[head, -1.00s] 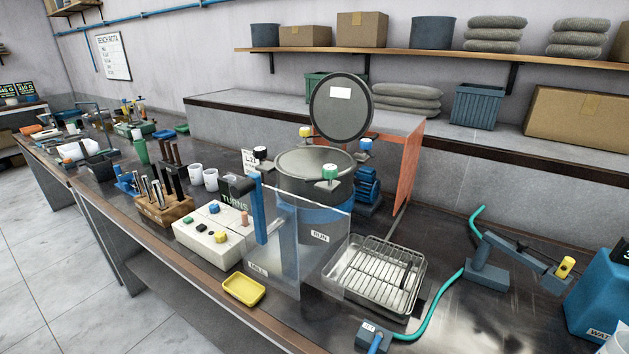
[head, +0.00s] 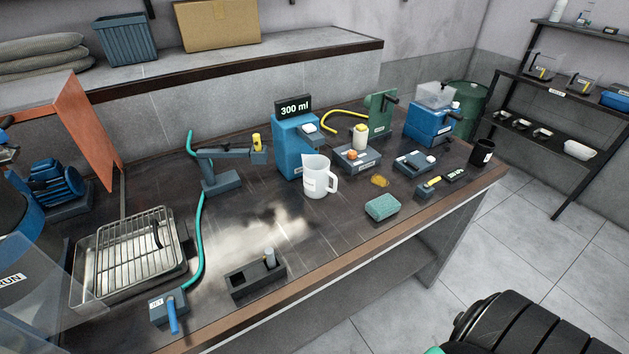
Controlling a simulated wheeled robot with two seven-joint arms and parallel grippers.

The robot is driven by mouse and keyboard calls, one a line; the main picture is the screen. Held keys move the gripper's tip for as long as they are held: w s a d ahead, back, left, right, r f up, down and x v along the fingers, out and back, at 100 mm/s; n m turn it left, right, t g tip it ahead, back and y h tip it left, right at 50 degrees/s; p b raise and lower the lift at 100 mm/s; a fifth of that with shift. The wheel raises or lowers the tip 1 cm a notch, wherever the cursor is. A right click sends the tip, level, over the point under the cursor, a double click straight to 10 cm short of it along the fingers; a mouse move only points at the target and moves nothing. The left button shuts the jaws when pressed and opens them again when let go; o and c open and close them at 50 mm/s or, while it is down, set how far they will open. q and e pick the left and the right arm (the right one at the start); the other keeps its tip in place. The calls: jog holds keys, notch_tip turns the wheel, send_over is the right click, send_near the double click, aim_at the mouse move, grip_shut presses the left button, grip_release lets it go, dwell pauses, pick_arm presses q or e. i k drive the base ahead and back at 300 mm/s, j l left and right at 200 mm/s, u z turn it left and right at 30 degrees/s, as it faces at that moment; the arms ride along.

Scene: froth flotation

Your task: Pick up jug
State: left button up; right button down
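A white translucent jug (head: 316,178) stands upright on the dark bench top, its handle toward the right. It is just in front of a blue dispenser (head: 291,148) with a display reading 300 ml. Neither of my grippers shows in the head view. A black ribbed part at the bottom right looks like one of my own arm links, with no fingers visible. Nothing is touching the jug.
A green sponge (head: 382,207) lies right of the jug near the bench's front edge. A wire rack in a tray (head: 128,258), a teal hose (head: 199,240) and a dark holder (head: 255,277) are to the left. A black cup (head: 482,152) stands at the right end.

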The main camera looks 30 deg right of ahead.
aim_at(316, 173)
jog(key=k+l+u, duration=0.25)
jog(key=l+u, duration=0.15)
jog(key=l, duration=0.2)
jog(key=k+l+u, duration=0.4)
jog(key=l, duration=0.2)
jog(key=k+l+u, duration=0.4)
jog(key=i+l, duration=0.05)
jog(key=l, duration=0.05)
